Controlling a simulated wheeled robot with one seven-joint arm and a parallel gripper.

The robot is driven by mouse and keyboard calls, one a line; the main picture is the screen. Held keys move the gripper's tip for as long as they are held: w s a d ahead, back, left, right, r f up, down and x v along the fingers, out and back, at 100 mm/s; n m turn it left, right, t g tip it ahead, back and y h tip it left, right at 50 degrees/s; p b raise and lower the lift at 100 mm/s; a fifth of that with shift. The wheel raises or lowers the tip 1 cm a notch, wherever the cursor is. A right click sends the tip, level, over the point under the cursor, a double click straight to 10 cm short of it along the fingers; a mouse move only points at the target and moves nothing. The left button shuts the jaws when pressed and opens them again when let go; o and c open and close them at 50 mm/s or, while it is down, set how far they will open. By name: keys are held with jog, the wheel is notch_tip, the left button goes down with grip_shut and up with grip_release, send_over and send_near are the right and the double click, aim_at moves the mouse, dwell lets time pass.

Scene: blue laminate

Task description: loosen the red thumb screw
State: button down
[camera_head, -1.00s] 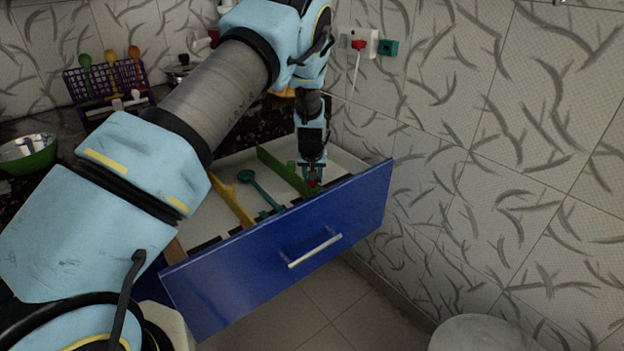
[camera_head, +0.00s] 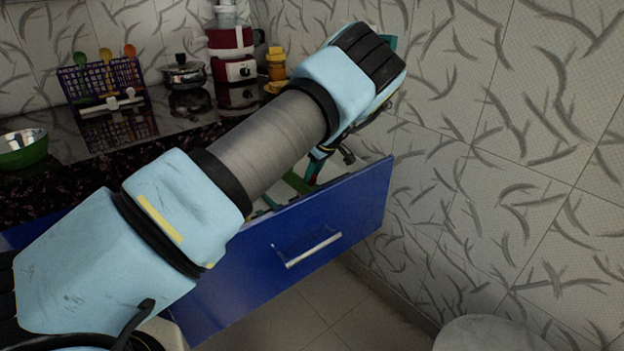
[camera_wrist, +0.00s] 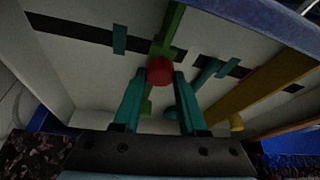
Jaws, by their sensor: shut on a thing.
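The red thumb screw (camera_wrist: 160,70) shows in the wrist view at the tips of my gripper (camera_wrist: 158,78). The two teal fingers are closed against its sides. The screw sits on a green bar (camera_wrist: 171,28), inside the open blue drawer. In the head view my arm hides most of the drawer's inside, and the screw cannot be seen there. A little of the green bar (camera_head: 297,182) shows next to my gripper (camera_head: 311,182), behind the drawer front (camera_head: 300,225).
In the wrist view a yellow bar (camera_wrist: 262,92) and a teal spoon-like tool (camera_wrist: 205,76) lie in the drawer to the right. A tiled wall (camera_head: 480,170) stands close on the right. The counter holds a utensil rack (camera_head: 105,85), a pot (camera_head: 184,72) and a green bowl (camera_head: 22,150).

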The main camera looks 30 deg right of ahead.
jog(key=shift+n+y+b, duration=0.4)
jog(key=shift+n+b, duration=0.3)
jog(key=shift+n, duration=0.5)
jog(key=shift+g, duration=0.3)
jog(key=shift+c, duration=2.2)
grip_release()
jog(key=b+v, duration=0.1)
jog(key=v, duration=0.9)
jog(key=shift+r+b, duration=0.3)
jog(key=shift+s+d, duration=0.1)
jog(key=shift+d, duration=0.05)
